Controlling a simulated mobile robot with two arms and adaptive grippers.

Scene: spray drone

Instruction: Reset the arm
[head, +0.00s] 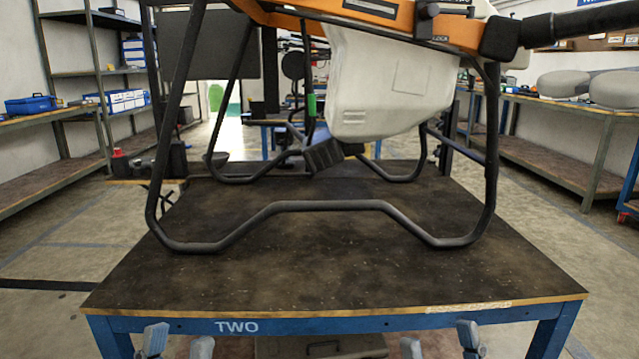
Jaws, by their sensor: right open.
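My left gripper (179,345) shows only its grey fingertips at the bottom edge of the head view, left of centre. The fingertips stand apart with nothing seen between them. My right gripper (440,344) shows the same way at the bottom edge, right of centre, open and empty. Both are in front of and below the front edge of the table (330,275) marked TWO. The rest of both arms is out of view. The spray drone stands on the table, with an orange frame (385,22), a white tank (385,85) and black tube legs (320,205).
Shelving (95,70) and a bench with a blue box (31,104) stand at the left. A bench (545,130) with grey rounded objects (605,88) stands at the right. The tabletop's front part is bare. The floor beside the table looks clear.

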